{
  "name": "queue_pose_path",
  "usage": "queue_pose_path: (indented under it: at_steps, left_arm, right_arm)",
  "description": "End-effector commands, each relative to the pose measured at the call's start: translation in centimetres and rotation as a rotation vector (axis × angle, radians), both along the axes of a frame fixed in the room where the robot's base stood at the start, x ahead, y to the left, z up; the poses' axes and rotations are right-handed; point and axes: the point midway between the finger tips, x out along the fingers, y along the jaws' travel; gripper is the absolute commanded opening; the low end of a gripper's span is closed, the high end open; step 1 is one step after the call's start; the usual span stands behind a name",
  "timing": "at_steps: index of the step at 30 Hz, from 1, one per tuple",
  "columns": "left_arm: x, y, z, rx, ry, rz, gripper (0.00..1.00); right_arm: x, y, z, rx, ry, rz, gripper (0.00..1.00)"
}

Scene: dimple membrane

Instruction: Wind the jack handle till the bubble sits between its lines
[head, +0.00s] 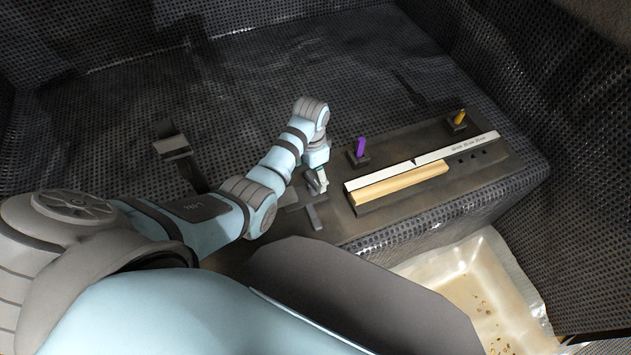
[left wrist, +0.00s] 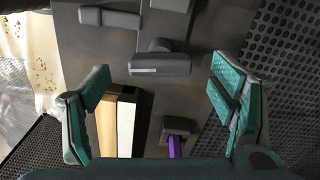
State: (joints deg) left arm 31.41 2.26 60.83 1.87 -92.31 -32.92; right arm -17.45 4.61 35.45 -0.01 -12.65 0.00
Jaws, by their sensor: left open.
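My left gripper (head: 319,183) hangs over the dark bench panel, just left of the wooden bar. In the left wrist view its teal fingers (left wrist: 160,78) are spread wide. A dark grey block with a pale line (left wrist: 160,65) lies between and below them, apart from both; I cannot tell whether it is the jack handle. A purple lever (head: 361,147) stands upright on a small dark base and also shows in the left wrist view (left wrist: 175,146). An orange lever (head: 460,117) stands farther right. I cannot make out a bubble or its lines. My right gripper is not in view.
A white strip (head: 430,158) with a black notch and small print runs behind a pale wooden bar (head: 400,184). A dark bracket (head: 175,146) stands at left. A pale, speckled tray (head: 470,285) is below the panel's front edge. The perforated surface behind is clear.

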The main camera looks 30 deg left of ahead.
Motion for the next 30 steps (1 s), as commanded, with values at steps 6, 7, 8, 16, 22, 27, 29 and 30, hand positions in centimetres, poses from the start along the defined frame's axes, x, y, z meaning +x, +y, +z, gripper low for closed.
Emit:
queue_pose_path:
  at_steps: [6, 7, 8, 16, 22, 27, 29, 30]
  left_arm:
    - [0.1, -0.2, -2.9, -0.001, 0.001, -0.003, 0.78]
    - [0.1, -0.2, -2.9, -0.001, 0.001, -0.004, 0.78]
    - [0.1, -0.2, -2.9, -0.001, -0.001, -0.003, 0.78]
    - [0.1, -0.2, -2.8, -0.001, -0.001, -0.002, 0.62]
    - [0.1, -0.2, -2.8, -0.001, -0.002, -0.004, 0.3]
    - [0.1, -0.7, -2.8, -0.005, 0.0, -0.003, 0.3]
    - [0.1, -0.6, -2.8, -0.005, 0.0, 0.001, 0.3]
    - [0.1, -0.6, -2.8, -0.005, 0.0, 0.006, 0.3]
  right_arm:
    - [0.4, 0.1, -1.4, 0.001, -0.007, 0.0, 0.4]
    - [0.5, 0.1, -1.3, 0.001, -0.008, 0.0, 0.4]
    - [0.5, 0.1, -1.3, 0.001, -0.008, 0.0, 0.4]
    - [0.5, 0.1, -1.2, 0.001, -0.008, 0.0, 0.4]
    - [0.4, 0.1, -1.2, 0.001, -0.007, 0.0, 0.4]
    - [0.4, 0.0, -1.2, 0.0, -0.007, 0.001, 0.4]
    - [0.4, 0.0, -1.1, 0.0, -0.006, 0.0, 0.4]
    - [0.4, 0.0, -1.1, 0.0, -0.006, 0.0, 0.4]
